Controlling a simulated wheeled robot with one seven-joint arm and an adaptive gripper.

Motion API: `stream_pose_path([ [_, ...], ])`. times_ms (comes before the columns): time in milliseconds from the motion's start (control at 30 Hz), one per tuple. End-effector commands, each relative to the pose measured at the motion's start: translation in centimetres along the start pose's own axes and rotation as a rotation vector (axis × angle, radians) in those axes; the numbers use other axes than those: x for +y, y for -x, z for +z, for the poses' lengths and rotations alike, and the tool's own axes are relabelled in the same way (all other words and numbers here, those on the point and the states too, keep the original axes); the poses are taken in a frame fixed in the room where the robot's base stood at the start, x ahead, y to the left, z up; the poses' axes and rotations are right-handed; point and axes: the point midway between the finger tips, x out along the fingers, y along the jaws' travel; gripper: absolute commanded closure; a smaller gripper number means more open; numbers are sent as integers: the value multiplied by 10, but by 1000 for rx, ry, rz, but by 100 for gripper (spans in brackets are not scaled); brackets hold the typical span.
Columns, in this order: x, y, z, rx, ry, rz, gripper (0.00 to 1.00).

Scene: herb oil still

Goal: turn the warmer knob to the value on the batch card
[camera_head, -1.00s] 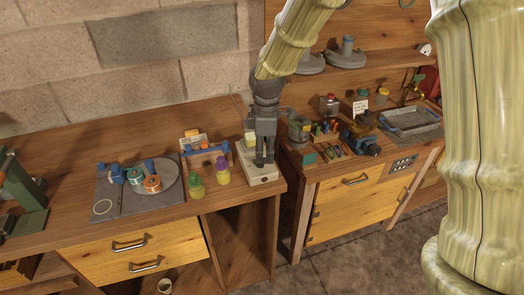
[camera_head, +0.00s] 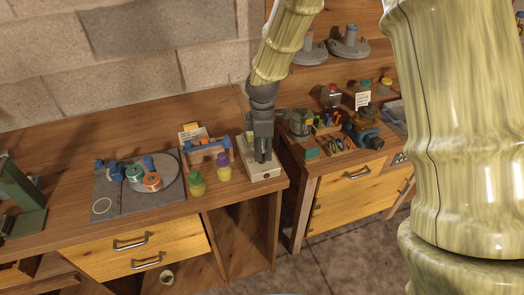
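A pale box-shaped unit (camera_head: 262,173), which looks like the warmer, stands at the right end of the left bench. A small dark spot shows on its front, perhaps the knob, but it is too small to read. My gripper (camera_head: 262,158) points down over this unit and hides part of its top. I cannot tell whether it touches the unit or whether its fingers are apart. A small white card (camera_head: 362,100) with unreadable marks stands on the right bench. Another orange and white card (camera_head: 190,130) stands at the back of the left bench. I cannot tell which is the batch card.
Green-capped (camera_head: 196,184) and purple-capped (camera_head: 223,167) jars stand just left of the unit. A blue-topped rack (camera_head: 207,146) is behind them. A grey round plate (camera_head: 158,175) holds small tins. My large arm link covers the right side of the view.

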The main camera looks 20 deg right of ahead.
Motion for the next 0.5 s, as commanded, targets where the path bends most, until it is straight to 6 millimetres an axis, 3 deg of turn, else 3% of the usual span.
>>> stream_pose_path([
  [200,0,-15,-2,-1,3,0,66],
  [500,0,-20,-2,0,3,1,66],
])
